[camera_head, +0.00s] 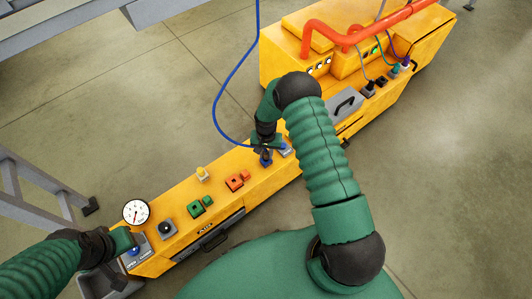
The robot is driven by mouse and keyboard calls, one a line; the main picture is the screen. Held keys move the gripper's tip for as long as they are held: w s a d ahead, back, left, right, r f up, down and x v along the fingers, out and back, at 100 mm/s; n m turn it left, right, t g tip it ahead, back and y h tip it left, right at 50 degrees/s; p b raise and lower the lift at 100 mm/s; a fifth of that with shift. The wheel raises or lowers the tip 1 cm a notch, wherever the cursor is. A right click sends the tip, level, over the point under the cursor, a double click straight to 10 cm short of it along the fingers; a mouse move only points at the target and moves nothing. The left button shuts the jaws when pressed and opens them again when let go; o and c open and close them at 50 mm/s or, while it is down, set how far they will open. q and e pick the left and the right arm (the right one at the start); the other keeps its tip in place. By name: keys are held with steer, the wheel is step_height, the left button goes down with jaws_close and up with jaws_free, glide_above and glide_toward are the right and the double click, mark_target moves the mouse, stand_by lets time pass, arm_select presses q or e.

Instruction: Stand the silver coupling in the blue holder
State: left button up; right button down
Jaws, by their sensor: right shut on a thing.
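My right arm reaches over the yellow console, and its dark gripper (264,144) is at the console's far right part. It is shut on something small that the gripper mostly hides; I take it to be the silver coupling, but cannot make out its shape. A small blue part (266,160), probably the blue holder, shows just below the fingers. Whether the held thing touches it cannot be told. My left arm comes in from the lower left and ends over the console's left end; its fingers are not clearly visible.
The yellow console (225,208) carries green blocks (201,205), orange blocks (238,181), a yellow button (202,174), a black knob (167,228) and a white gauge (136,212). A blue cable (229,80) hangs beside my right gripper. Orange pipes (345,38) cross the rear machine.

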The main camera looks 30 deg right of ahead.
steer(key=shift+f+b, duration=0.55)
steer(key=shift+f, duration=0.2)
stand_by(0.3)
steer(key=c, duration=1.1)
jaws_free()
steer(key=shift+c, duration=0.2)
steer(key=shift+r, duration=0.1)
step_height(320, 180, up, 17)
steer(key=p, duration=0.6)
steer(key=shift+f, duration=0.2)
